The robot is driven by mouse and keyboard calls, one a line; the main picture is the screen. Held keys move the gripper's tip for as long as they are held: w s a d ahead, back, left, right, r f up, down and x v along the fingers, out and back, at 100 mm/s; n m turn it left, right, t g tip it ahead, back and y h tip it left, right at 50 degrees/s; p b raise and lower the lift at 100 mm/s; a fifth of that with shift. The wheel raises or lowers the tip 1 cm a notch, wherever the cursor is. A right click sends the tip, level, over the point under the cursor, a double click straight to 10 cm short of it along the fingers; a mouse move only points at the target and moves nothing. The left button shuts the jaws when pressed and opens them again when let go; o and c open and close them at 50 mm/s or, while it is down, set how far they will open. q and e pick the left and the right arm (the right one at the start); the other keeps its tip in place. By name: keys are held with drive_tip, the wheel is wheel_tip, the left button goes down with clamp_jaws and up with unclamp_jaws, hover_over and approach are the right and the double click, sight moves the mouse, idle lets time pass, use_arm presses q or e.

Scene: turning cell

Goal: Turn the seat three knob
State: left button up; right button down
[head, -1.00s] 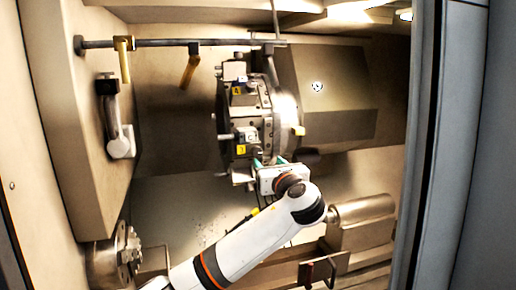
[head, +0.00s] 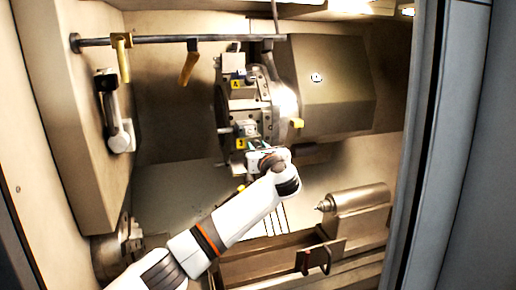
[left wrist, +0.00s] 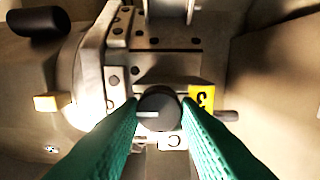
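In the left wrist view the seat three knob (left wrist: 159,108) is a dark grey round knob with a pale line across its face, beside a yellow label marked 3 (left wrist: 201,97). My left gripper (left wrist: 159,104) is open, its green fingers on either side of the knob. I cannot tell whether they touch it. In the head view the yellow label 3 (head: 240,144) shows on the turret (head: 264,95), with my left gripper (head: 256,147) close by at lower right. The knob is hard to make out there. My right gripper is not in view.
Another turret seat has a yellow label (head: 236,85) above. A yellow block (head: 297,123) sits at the turret's right. A rail (head: 165,42) runs above left, and a tailstock (head: 358,198) stands at lower right. The door frame (head: 419,145) borders the opening.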

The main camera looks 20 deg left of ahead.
use_arm(q)
drive_tip(key=c, duration=0.4)
drive_tip(key=shift+c, duration=0.2)
drive_tip(key=n+b, duration=0.2)
drive_tip(key=n, duration=0.1)
drive_tip(key=shift+f+n+b, duration=0.2)
drive_tip(key=shift+n+b, duration=0.1)
drive_tip(key=shift+b, duration=0.1)
drive_tip(key=shift+a+f+n+b, duration=0.1)
drive_tip(key=shift+n+b, duration=4.85)
drive_tip(key=shift+n, duration=2.15)
